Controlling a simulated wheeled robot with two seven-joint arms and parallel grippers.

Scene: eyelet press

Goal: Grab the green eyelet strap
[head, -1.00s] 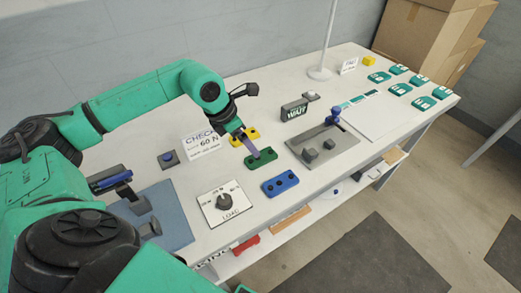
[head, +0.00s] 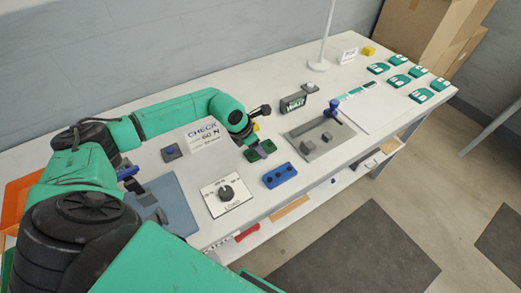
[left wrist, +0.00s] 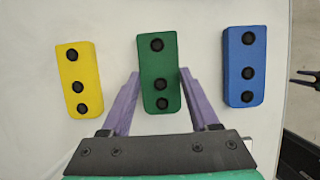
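The green eyelet strap (left wrist: 159,75), a small block with several dark round holes, lies on the table between a yellow strap (left wrist: 78,80) and a blue strap (left wrist: 244,68). My left gripper (left wrist: 160,74) is over the green strap, one purple finger along each long side. The fingertips are very close to its sides, with narrow gaps showing; the gripper looks open. In the head view, the left gripper (head: 257,151) partly hides the green strap (head: 267,146). The blue strap (head: 280,175) is in clear view there; the yellow strap is mostly hidden behind the wrist.
A LOAD dial plate (head: 226,194) stands near the front edge. A CHECK 60 N card (head: 203,134) is left of my wrist. A grey press plate (head: 318,142) with a blue knob lies to the right, with a WAIT box (head: 292,103) behind it.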

